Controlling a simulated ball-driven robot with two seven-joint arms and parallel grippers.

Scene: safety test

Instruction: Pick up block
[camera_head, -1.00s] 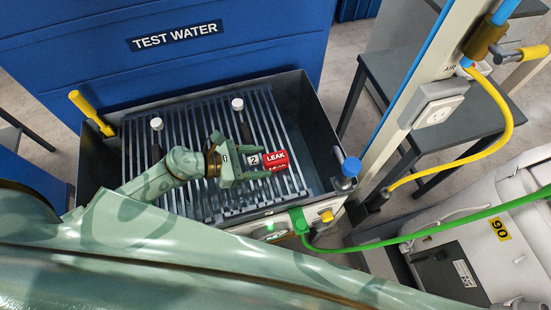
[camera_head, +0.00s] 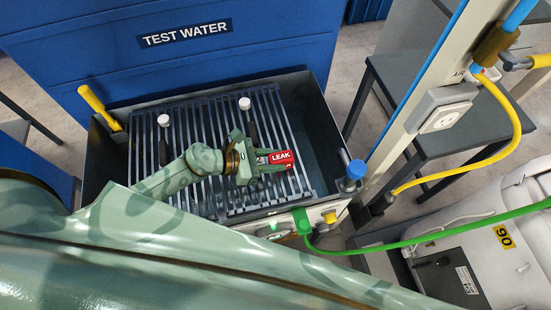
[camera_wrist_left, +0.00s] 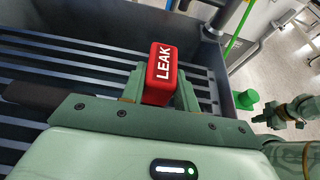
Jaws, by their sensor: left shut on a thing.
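The block is red with the white word LEAK on it (camera_head: 282,158). In the head view it is at the fingers of my left gripper (camera_head: 264,160), over the slatted rack of the grey tank. In the left wrist view the block (camera_wrist_left: 161,72) stands between the two fingers of my left gripper (camera_wrist_left: 160,92), which are shut on its sides. Its lower part is hidden by the gripper body. I cannot tell whether it touches the rack.
The grey tank (camera_head: 322,140) has raised walls around the slatted rack (camera_head: 205,125). Two white-topped black handles stand on the rack. Green (camera_head: 430,236) and yellow (camera_head: 517,130) hoses run right.

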